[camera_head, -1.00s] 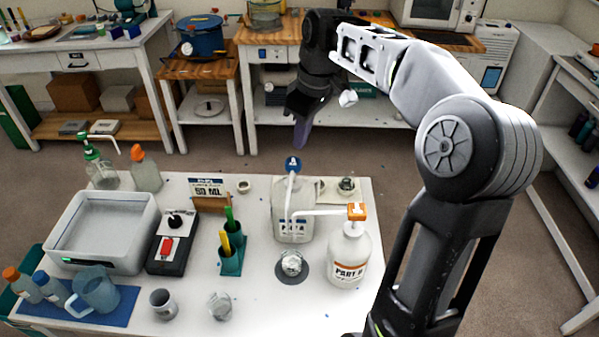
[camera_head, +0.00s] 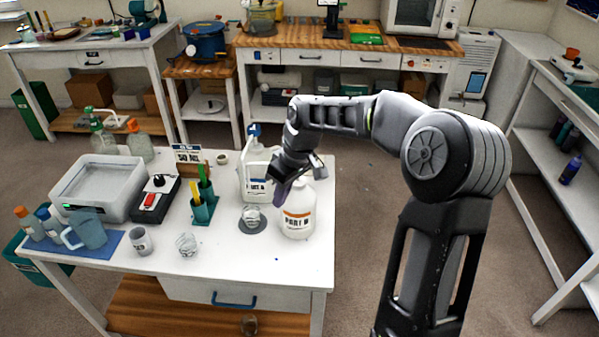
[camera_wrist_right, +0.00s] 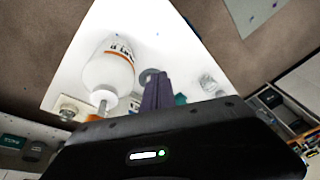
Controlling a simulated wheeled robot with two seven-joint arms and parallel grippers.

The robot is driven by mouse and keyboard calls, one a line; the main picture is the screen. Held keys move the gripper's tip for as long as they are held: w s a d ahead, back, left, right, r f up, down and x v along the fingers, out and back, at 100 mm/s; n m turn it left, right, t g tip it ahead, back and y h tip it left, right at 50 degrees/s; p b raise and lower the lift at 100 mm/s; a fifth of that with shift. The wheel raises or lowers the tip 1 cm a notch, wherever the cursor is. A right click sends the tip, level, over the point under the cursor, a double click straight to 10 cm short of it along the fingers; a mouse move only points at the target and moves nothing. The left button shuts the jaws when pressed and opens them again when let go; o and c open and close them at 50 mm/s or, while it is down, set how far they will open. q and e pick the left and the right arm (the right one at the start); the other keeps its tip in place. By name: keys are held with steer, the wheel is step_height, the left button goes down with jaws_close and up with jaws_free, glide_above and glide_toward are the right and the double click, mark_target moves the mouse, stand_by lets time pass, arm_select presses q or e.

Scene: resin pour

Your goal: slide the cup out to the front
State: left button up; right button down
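A small clear cup (camera_head: 251,216) stands upright on a round grey pad (camera_head: 256,230), in front of the white PART A jug (camera_head: 257,178) and left of the PART B bottle (camera_head: 297,212). My right gripper (camera_head: 281,190) points down from above, between jug and bottle, behind and to the right of the cup, apart from it. In the right wrist view its purple fingers (camera_wrist_right: 157,92) look closed together with nothing between them. They cover most of the grey pad (camera_wrist_right: 148,75), so the cup cannot be made out there. My left gripper is not in view.
The PART B bottle also shows in the right wrist view (camera_wrist_right: 108,68). The white tabletop (camera_head: 270,262) in front of the pad is clear to its edge.

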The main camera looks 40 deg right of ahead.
steer(key=shift+m+y, duration=0.5)
steer(key=shift+y, duration=0.1)
steer(key=a+f, duration=0.3)
steer(key=f, duration=0.1)
steer(key=s+a+f, duration=0.1)
steer(key=a+f, duration=0.2)
steer(key=f, duration=0.1)
steer(key=s+a+f, duration=0.1)
steer(key=a+f, duration=0.1)
steer(key=f, duration=0.2)
steer(key=shift+a, duration=0.4)
steer(key=s+a+f+m+g+y+b, duration=0.1)
steer(key=s+a+f, duration=0.5)
steer(key=a+f, duration=0.15)
steer(key=s+a+f+m, duration=0.1)
steer(key=s+a+f, duration=0.55)
steer(key=f, duration=0.25)
steer(key=s+a+f+m, duration=0.2)
steer(key=s+f, duration=0.3)
steer(key=s, duration=0.6)
steer(key=shift+s+a+g+b, duration=0.3)
steer(key=shift+s+a+g, duration=0.1)
steer(key=shift+a, duration=0.15)
